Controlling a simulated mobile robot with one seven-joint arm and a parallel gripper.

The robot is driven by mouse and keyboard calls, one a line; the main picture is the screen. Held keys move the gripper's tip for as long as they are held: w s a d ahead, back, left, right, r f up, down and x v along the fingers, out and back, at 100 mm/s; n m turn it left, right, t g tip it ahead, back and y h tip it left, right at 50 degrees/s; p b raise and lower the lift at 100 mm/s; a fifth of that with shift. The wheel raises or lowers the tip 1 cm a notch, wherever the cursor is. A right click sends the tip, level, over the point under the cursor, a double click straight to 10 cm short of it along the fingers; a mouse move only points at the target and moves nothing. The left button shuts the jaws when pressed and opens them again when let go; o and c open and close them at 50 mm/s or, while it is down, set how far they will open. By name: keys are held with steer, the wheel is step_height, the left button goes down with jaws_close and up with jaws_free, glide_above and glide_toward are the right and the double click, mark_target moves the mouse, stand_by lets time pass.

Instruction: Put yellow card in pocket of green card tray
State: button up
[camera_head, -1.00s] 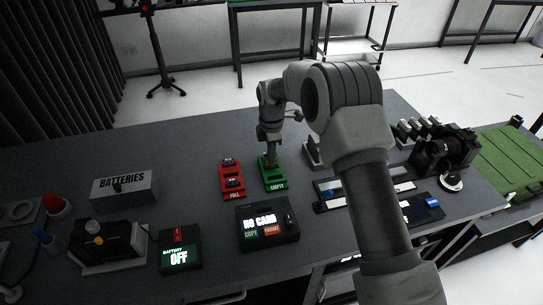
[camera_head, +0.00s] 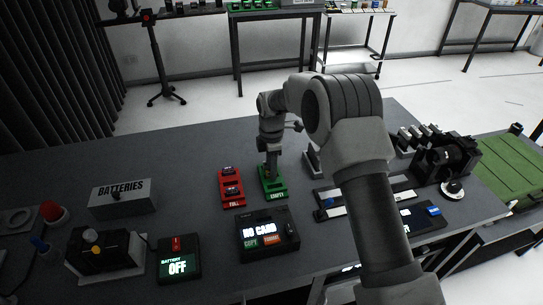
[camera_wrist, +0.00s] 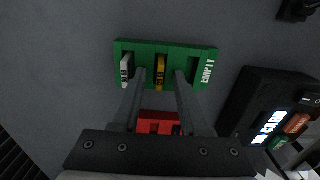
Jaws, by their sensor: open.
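The green card tray (camera_head: 273,194), marked EMPTY, lies on the grey table; it also shows in the wrist view (camera_wrist: 140,47). In the wrist view the yellow card (camera_wrist: 160,72) stands in the tray's middle pocket. A white card (camera_wrist: 127,68) stands in the left pocket, and the pocket beside the EMPTY label looks bare. My gripper (camera_wrist: 160,76) is open, with one finger on each side of the yellow card. The fingers look apart from the card. In the head view my gripper (camera_head: 272,172) is over the tray and hides the cards.
A red tray (camera_head: 232,188) marked FULL lies left of the green tray. A card device (camera_head: 266,233) showing NO CARD is in front. A BATTERIES box (camera_head: 122,196) stands at left. Flat rail pieces (camera_head: 365,190) and a dark machine (camera_head: 443,152) are at right.

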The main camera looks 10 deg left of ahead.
step_height(320, 180, up, 17)
stand_by(0.4)
steer(key=shift+r, duration=0.1)
steer(key=s+d+r+m+t, duration=0.3)
steer(key=s+d+r+m, duration=0.85)
steer(key=d+r, duration=0.4)
steer(key=s+d+f+m+t, duration=0.1)
steer(key=s+d+f+m, duration=0.1)
steer(key=s+d+m, duration=0.4)
steer(key=s+d+f+m+t, duration=0.1)
steer(key=s+d+m, duration=0.4)
steer(key=s, duration=0.9)
steer(key=shift+s+d+f+m+t, duration=0.35)
steer(key=shift+d+f, duration=0.1)
steer(key=shift+f, duration=0.35)
